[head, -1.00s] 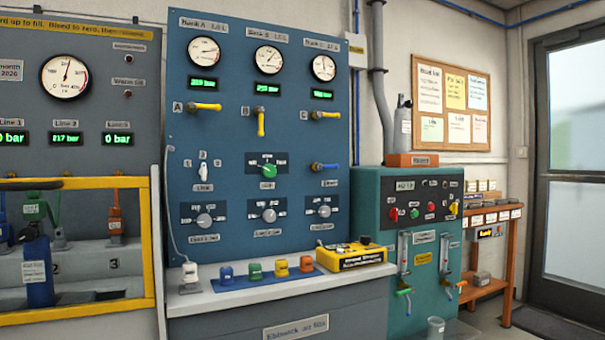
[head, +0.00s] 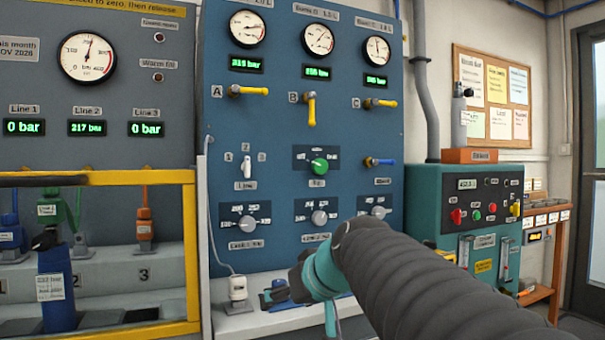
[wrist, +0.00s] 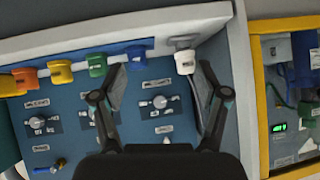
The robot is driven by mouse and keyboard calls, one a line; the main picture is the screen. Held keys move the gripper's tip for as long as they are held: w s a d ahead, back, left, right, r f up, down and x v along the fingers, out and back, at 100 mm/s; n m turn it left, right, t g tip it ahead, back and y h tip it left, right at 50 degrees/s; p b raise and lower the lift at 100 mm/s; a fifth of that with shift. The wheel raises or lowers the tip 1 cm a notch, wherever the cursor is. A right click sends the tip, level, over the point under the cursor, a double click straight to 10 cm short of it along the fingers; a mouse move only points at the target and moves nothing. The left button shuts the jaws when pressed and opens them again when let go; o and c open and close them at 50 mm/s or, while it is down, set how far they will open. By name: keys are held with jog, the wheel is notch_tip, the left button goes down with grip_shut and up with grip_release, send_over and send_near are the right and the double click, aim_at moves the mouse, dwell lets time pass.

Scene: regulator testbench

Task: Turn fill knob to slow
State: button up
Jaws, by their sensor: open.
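The fill knob appears to be the green knob (head: 319,166) on a dark plate in the middle of the blue panel (head: 290,110); its small label is hard to read. I cannot make it out in the wrist view. My gripper (wrist: 161,92) is open and empty. In the wrist view, which looks upside down, a grey knob (wrist: 160,101) on the panel shows between its fingers. In the head view, my arm reaches in from the lower right, below the green knob and apart from it. The fingers are mostly hidden there.
Grey knobs sit low on the panel, including a left one (head: 247,223) and a middle one (head: 320,217). A white corded piece (head: 238,289) stands on the ledge. A white line switch (head: 247,167) and a blue lever (head: 379,162) flank the green knob. A yellow frame (head: 190,250) stands left.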

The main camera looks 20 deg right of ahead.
jog(key=w+d+r+t+b, duration=0.1)
jog(key=w+d+r+t, duration=0.3)
jog(key=w+d+r, duration=0.7)
jog(key=t+h, duration=0.2)
jog(key=t, duration=0.2)
send_near(322, 168)
jog(key=shift+n, duration=0.3)
jog(key=w+p, duration=0.2)
jog(key=w, duration=0.2)
jog(key=w+p, duration=0.2)
jog(key=w, duration=0.3)
jog(key=shift+w+a+r+p, duration=0.1)
jog(key=shift+r+p, duration=0.1)
jog(key=shift+p, duration=0.2)
jog(key=c, duration=1.2)
